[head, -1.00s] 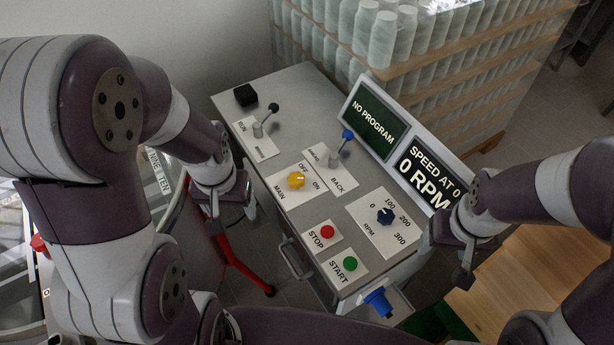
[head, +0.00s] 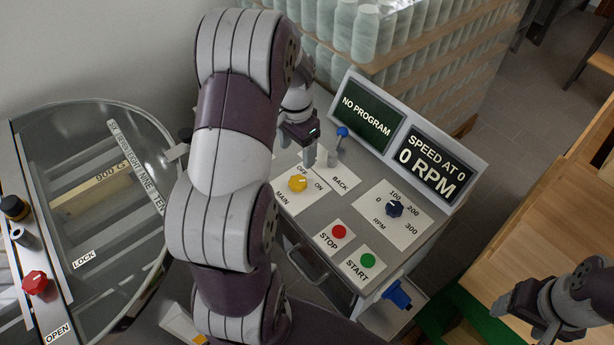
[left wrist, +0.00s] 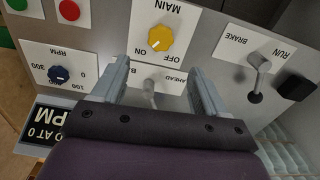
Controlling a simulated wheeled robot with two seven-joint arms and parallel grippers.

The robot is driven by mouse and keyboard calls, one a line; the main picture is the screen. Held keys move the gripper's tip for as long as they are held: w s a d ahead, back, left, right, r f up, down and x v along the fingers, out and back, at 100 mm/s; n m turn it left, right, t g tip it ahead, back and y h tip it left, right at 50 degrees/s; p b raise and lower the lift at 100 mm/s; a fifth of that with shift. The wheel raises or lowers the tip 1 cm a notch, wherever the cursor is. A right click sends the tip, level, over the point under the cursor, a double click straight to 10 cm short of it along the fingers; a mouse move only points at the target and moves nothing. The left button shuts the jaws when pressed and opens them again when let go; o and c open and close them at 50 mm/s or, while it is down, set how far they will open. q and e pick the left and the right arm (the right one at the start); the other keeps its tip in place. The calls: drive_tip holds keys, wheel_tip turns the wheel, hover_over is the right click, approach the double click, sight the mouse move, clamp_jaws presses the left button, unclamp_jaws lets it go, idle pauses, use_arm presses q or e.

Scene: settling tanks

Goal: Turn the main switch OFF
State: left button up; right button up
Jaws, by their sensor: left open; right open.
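The main switch is a yellow rotary knob (head: 297,183) on a white card marked MAIN, OFF and ON. It also shows in the left wrist view (left wrist: 160,38), just beyond the fingertips, with a small mark on its side towards ON. My left gripper (head: 308,150) is above the panel, behind the knob in the head view, over the AHEAD/BACK lever. In the left wrist view my left gripper (left wrist: 158,70) is open and empty, its fingers apart from the knob. My right gripper (head: 510,300) is open and empty at the lower right, away from the panel.
The brake lever (left wrist: 259,72) stands nearby. A display (head: 408,135) reads NO PROGRAM and 0 RPM.

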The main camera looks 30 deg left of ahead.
sight(297, 181)
use_arm(q)
wheel_tip(297, 181, down, 12)
drive_tip(key=shift+r+p, duration=0.25)
drive_tip(key=shift+p, duration=0.3)
drive_tip(key=c, duration=1.1)
